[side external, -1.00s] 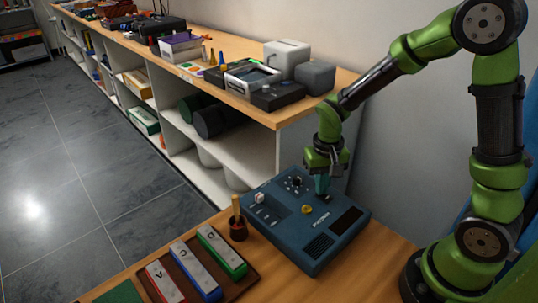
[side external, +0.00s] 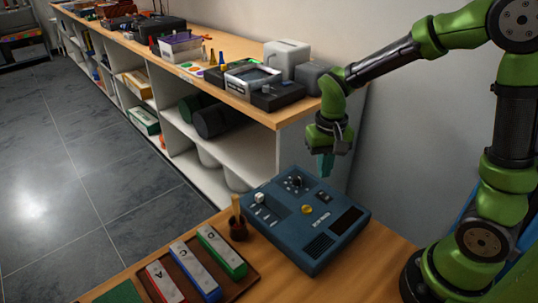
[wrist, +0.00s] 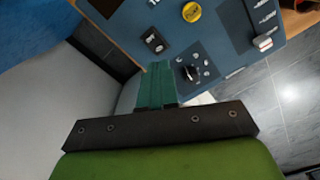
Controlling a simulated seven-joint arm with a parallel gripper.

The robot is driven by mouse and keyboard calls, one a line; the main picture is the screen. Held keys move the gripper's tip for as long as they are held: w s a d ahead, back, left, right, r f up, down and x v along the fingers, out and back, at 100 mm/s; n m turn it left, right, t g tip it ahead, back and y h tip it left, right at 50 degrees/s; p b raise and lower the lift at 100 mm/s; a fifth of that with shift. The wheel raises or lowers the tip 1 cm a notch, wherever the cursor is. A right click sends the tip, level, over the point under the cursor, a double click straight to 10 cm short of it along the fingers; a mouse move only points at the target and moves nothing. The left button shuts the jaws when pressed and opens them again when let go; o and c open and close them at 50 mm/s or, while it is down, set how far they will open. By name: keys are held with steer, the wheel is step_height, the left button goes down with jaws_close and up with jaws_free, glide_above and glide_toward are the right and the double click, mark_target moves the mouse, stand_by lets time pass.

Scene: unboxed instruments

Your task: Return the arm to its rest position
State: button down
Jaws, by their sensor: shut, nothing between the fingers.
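My gripper (side external: 325,165) is in the air above the back right part of the blue instrument box (side external: 274,236), apart from it. Its teal fingers are together, with nothing between them. In the wrist view the shut fingers of my gripper (wrist: 156,84) point toward the box's panel (wrist: 215,50).
A wooden tray (side external: 240,284) with red, blue and green lettered bars lies at the front. A brown cup (side external: 238,231) with a wooden-handled tool stands left of the box. Behind is a shelf unit (side external: 297,150) with devices on top. A wall is at the right.

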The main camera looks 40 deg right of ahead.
steer(key=shift+r, duration=0.55)
steer(key=s+a+r+n+t+y, duration=0.2)
steer(key=s+a+r+t, duration=0.1)
steer(key=s+r+t, duration=0.4)
steer(key=s+r, duration=0.3)
steer(key=r, duration=0.2)
steer(key=shift+a+r, duration=0.15)
steer(key=shift+a, duration=0.25)
